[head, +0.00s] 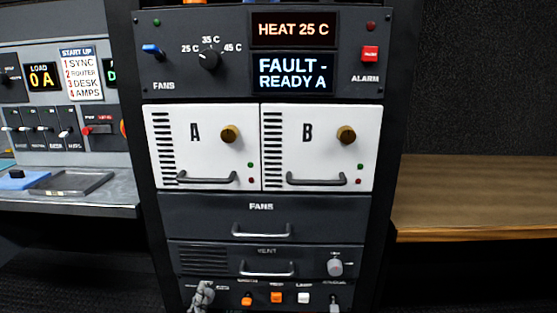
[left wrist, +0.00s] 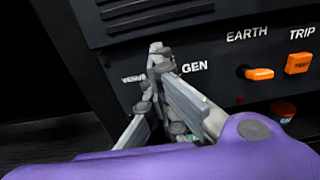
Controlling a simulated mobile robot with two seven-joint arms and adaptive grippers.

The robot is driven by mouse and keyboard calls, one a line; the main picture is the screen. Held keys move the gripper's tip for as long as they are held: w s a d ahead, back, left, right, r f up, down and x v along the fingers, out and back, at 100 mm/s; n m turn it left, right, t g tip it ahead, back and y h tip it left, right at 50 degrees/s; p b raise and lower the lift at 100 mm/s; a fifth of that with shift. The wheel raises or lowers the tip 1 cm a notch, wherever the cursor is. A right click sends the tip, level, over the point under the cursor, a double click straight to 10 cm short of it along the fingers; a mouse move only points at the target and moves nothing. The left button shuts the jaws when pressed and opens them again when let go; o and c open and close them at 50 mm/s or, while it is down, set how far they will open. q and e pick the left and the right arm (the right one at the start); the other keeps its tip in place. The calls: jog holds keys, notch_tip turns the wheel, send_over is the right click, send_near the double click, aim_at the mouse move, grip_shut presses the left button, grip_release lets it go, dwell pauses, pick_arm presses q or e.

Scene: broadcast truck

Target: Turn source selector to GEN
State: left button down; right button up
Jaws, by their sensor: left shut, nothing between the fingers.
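The source selector is hidden behind my left gripper; its labels VENUE, partly covered, and GEN (left wrist: 194,67) show on the dark panel in the left wrist view. My left gripper (left wrist: 158,62) is shut and empty, its fingertips in front of the panel between these labels. I cannot tell whether they touch the selector, or which way it points. In the head view the gripper (head: 203,295) is at the bottom left of the rack's lowest panel. My right gripper is in neither view.
In the head view, drawer handles (head: 262,231) stick out above the panel. A wooden bench (head: 475,195) stands to the right.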

pick_arm(q)
jog(key=shift+w+a+r, duration=0.2)
jog(key=shift+a+r, duration=0.05)
jog(key=shift+r, duration=0.1)
jog(key=shift+f, duration=0.25)
dwell(0.5)
jog(key=shift+d, duration=0.4)
jog(key=shift+d+f, duration=0.15)
jog(key=shift+d, duration=0.1)
